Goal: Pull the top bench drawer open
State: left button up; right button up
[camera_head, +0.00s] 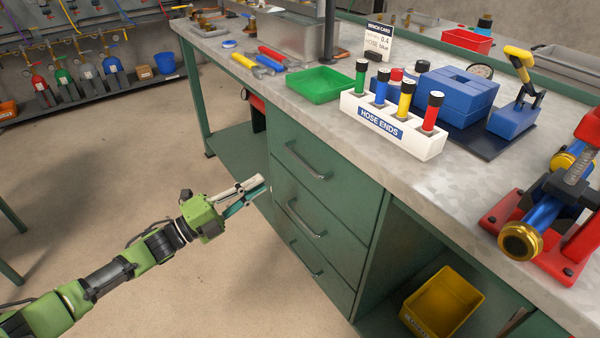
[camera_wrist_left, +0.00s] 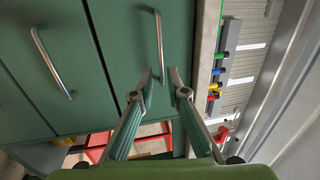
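The top bench drawer (camera_head: 325,150) is the uppermost of a stack of green drawers under the bench top, and it is shut. Its metal bar handle (camera_head: 308,165) also shows in the left wrist view (camera_wrist_left: 159,45), just beyond my fingertips and roughly in line with the gap between them. My left gripper (camera_head: 264,186) is open and empty, left of the drawer fronts in the head view. My right gripper is not in view.
The middle drawer handle (camera_head: 305,220) and a lower handle (camera_head: 305,262) stick out below. The bench top (camera_head: 310,115) carries a green tray (camera_head: 320,86) and the hose ends rack (camera_head: 390,128). A yellow bin (camera_head: 442,303) sits on the lower shelf. The floor left of the drawers is clear.

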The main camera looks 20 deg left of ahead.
aim_at(300, 159)
pick_arm(q)
jog(key=b+x, duration=0.1)
jog(key=x, duration=1.2)
jog(key=shift+w+d+r, duration=0.1)
jog(key=shift+w+d, duration=0.1)
jog(key=shift+w, duration=0.05)
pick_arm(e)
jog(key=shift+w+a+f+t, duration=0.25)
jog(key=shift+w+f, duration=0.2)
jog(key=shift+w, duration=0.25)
pick_arm(q)
grip_shut()
